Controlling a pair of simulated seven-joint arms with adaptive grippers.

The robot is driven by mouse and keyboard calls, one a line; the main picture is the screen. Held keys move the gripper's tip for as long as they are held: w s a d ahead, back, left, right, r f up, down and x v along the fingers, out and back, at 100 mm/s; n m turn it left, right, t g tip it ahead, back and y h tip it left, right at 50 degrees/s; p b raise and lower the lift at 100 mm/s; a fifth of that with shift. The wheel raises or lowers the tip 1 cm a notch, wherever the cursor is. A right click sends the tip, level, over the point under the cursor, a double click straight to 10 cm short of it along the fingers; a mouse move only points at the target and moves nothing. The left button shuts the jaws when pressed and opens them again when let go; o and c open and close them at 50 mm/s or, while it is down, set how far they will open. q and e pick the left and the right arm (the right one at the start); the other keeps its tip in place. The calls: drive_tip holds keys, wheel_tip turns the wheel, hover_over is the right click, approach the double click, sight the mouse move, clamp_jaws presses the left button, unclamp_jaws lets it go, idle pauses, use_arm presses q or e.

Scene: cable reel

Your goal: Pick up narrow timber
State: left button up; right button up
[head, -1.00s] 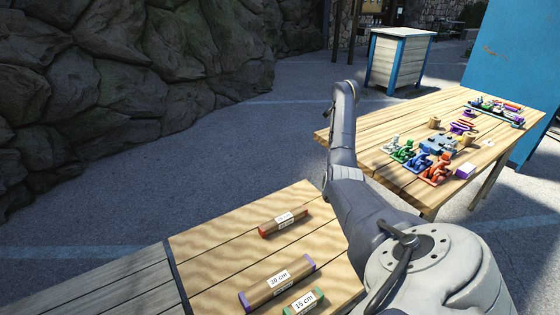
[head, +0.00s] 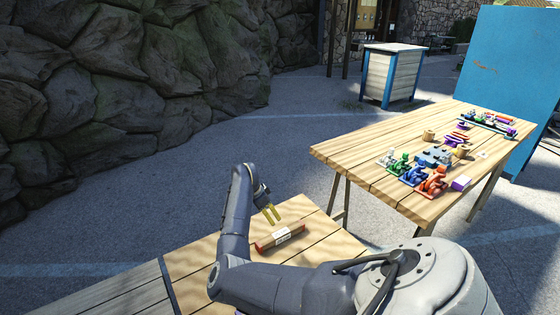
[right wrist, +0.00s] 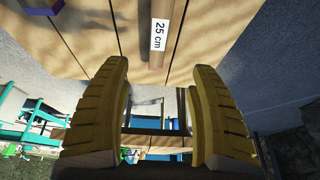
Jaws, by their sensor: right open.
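A narrow timber (head: 266,245) with reddish ends and a white label lies on the near wooden table in the head view. In the right wrist view the timber (right wrist: 157,61), labelled "25 cm", lies beyond the fingertips, near the middle. My right gripper (head: 271,213) has yellow fingers and hangs just behind and above the timber in the head view. In the right wrist view the gripper (right wrist: 160,72) is open, with nothing held between its fingers. My left gripper is not in view.
The near table (head: 190,257) is partly hidden by my arm. A purple-ended piece (right wrist: 45,6) shows at the corner of the right wrist view. A second table (head: 350,150) holds coloured parts at the right. A blue-edged crate (head: 391,75) stands behind.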

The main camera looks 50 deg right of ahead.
sight(280, 233)
drive_tip(key=x, duration=1.1)
drive_tip(key=shift+s+a+f, duration=0.1)
drive_tip(key=shift+a+f, duration=0.05)
drive_tip(key=shift+f, duration=0.3)
drive_tip(key=shift+x, duration=2.8)
drive_tip(key=shift+a+f, duration=0.1)
drive_tip(key=shift+c, duration=0.3)
clamp_jaws()
